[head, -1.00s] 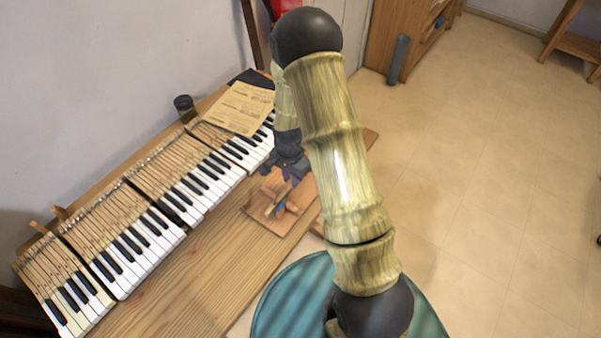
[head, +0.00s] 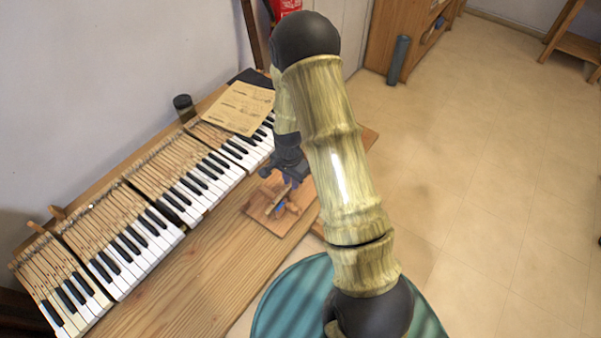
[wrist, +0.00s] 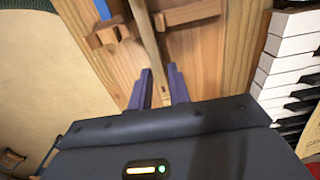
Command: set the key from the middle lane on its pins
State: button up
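A pale wooden key (wrist: 148,40) runs lengthwise between the two purple fingers of my gripper (wrist: 159,72) in the wrist view. The fingertips stand close on both sides of the key; I cannot tell whether they touch it. The key lies across a wooden holder with blocks (wrist: 184,14), on a board (head: 258,212) at the bench front. In the head view my gripper (head: 285,181) is low over this board, partly hiding the key. The keyboard (head: 180,190) lies left of the board, its key rows in several sections. The pins for this key cannot be made out.
A paper sheet (head: 240,107) lies on the keyboard's far end, beside a dark jar (head: 184,105). The bench front (head: 185,285) is clear.

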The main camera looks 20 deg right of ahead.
grip_shut()
jog(key=shift+r, duration=0.1)
jog(key=shift+r+p, duration=1.4)
jog(key=shift+r, duration=0.3)
notch_tip(320, 180, up, 5)
jog(key=p, duration=0.3)
jog(key=shift+p, duration=0.4)
